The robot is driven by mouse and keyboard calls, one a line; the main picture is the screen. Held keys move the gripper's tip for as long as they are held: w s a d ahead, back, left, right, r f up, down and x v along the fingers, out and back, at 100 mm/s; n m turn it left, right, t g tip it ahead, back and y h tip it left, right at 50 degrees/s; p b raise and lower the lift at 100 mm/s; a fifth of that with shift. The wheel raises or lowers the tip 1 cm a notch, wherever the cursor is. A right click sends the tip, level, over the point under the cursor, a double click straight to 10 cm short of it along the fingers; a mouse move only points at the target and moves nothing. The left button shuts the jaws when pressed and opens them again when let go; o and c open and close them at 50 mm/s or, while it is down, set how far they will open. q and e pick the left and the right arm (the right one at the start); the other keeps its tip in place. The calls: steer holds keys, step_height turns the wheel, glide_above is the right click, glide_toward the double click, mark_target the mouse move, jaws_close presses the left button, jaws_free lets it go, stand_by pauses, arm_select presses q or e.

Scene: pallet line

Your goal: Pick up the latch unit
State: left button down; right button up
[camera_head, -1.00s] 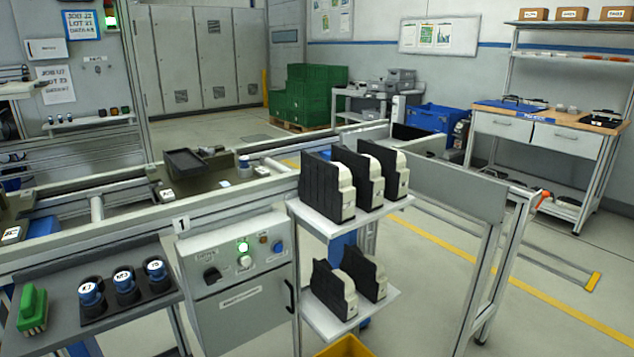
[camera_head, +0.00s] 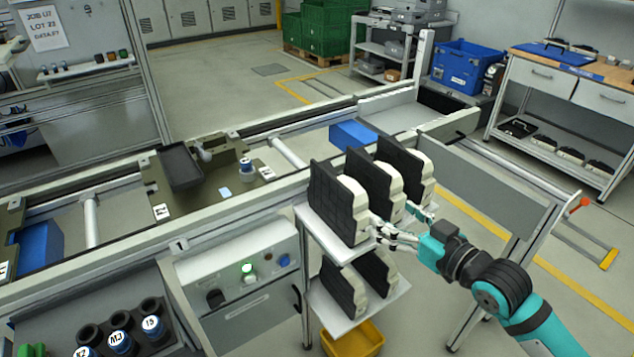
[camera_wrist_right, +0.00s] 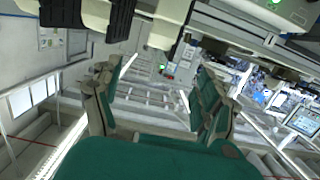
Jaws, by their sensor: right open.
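The latch units appear to be the black and cream blocks on a two-level rack. Three stand in a row on the upper shelf: a front one (camera_head: 335,207), a middle one (camera_head: 372,178) and a back one (camera_head: 408,168). Two more, including this one (camera_head: 343,287), stand on the lower shelf. My right gripper (camera_head: 400,226) is open and empty, with its fingers close to the cream sides of the upper units; contact cannot be told. In the right wrist view, its spread fingers (camera_wrist_right: 158,76) point toward black and cream units (camera_wrist_right: 117,18) at the top. My left gripper is out of view.
The upper shelf (camera_head: 318,232) is narrow, with the lower shelf (camera_head: 322,308) beneath it. A control box (camera_head: 245,290) stands left of the rack, and a conveyor with a fixture (camera_head: 215,185) runs behind. A yellow bin (camera_head: 352,340) sits below. Floor is open to the right.

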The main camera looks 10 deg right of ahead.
steer(key=p, duration=0.2)
glide_toward(335, 178)
steer(key=shift+x, duration=1.15)
steer(key=x, duration=0.2)
steer(key=p+x, duration=0.1)
steer(key=x, duration=0.1)
steer(key=shift+w+d+f, duration=0.1)
steer(key=shift+w+f, duration=0.1)
steer(key=shift+w, duration=0.15)
steer(key=shift+w+f, duration=0.1)
steer(key=shift+w, duration=0.2)
steer(key=shift+s, duration=0.1)
steer(key=shift+c, duration=0.3)
jaws_close()
